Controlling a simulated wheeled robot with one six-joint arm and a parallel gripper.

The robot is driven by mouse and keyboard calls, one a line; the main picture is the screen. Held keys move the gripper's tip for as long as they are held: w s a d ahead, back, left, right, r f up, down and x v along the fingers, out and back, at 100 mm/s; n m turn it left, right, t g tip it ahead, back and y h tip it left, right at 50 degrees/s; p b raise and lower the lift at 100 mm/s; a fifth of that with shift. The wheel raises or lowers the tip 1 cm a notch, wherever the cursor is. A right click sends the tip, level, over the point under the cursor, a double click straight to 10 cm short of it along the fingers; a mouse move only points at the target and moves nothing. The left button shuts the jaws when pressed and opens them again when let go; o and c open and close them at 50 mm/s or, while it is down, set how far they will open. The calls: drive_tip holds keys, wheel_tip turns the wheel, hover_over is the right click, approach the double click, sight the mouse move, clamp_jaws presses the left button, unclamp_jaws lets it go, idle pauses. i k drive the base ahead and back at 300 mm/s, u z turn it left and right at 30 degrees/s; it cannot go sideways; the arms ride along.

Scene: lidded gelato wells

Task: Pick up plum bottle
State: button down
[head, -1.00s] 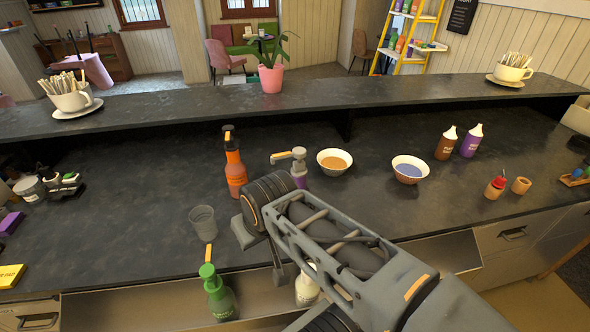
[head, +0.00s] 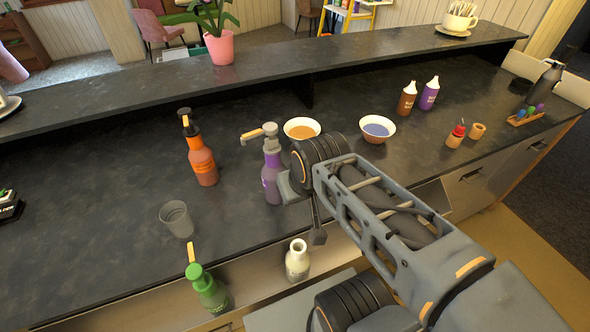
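Two purple bottles are in the head view. A purple pump bottle (head: 272,168) with a grey head and orange-tipped spout stands upright on the dark counter, just left of my arm's joint. A smaller purple squeeze bottle (head: 429,94) with a white cap stands farther back right, next to a brown one. Their labels are too small to read for sure. My arm reaches in from the lower right. Its end is mostly hidden behind a thick joint near the pump bottle. I cannot make out the gripper's fingers clearly, or whether anything is between them.
An orange pump bottle (head: 202,160) and a clear cup (head: 177,219) stand to the left. A green bottle (head: 208,292) and a white bottle (head: 297,262) stand at the front. Two bowls, orange-filled (head: 302,129) and blue-filled (head: 377,129), sit behind my arm. A raised ledge (head: 150,95) runs along the back.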

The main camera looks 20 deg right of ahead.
sight(273, 165)
drive_tip(key=u, duration=0.45)
drive_tip(key=k, duration=1.2)
drive_tip(key=u, duration=1.2)
drive_tip(key=i, duration=1.25)
drive_tip(key=z, duration=0.95)
